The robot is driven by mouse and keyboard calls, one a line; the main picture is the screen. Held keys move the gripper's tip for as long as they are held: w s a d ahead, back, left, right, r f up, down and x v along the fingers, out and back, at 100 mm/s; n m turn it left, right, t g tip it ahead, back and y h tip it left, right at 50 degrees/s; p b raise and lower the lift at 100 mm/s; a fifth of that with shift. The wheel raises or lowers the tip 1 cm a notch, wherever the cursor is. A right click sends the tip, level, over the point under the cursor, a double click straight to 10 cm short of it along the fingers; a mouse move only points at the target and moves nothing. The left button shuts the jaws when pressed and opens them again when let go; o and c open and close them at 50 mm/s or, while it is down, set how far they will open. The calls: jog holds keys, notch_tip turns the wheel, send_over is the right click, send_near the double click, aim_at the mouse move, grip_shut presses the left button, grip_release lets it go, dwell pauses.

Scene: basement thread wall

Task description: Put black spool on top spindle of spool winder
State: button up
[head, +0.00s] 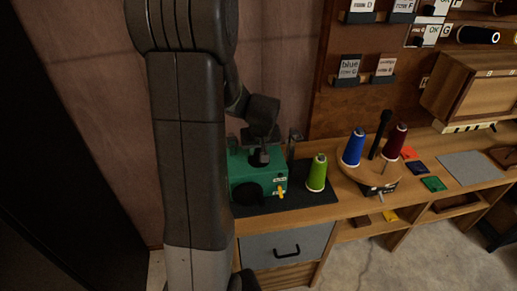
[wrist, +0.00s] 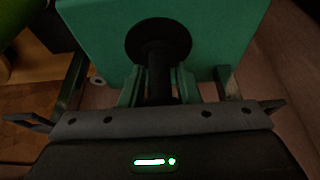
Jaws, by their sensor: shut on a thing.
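The green spool winder (head: 243,172) stands on a dark mat at the left end of the bench. It has a black round disc on its front and a yellow crank at its right side. My gripper (head: 261,147) is over the winder's top, pointing down. In the wrist view my gripper (wrist: 159,76) is shut on the black spool (wrist: 158,38), with a finger on each side of its narrow body. The spool's wide round flange shows against the green winder (wrist: 215,35). The top spindle is hidden, and I cannot tell whether the spool is around it.
A green thread cone (head: 317,173) stands close to the winder's right. A round wooden stand (head: 369,177) holds blue (head: 354,148) and dark red (head: 395,142) cones. A thin post (head: 294,143) rises behind the winder. A grey mat (head: 470,168) lies bare farther right.

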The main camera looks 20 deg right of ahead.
jog(key=o, duration=1)
jog(key=v, duration=1.4)
jog(key=shift+s+f+b, duration=0.1)
jog(key=shift+b, duration=0.3)
jog(key=shift+f, duration=0.1)
jog(key=p+x, duration=0.1)
jog(key=x, duration=1.2)
jog(key=shift+w+f, duration=0.3)
jog(key=shift+r, duration=0.2)
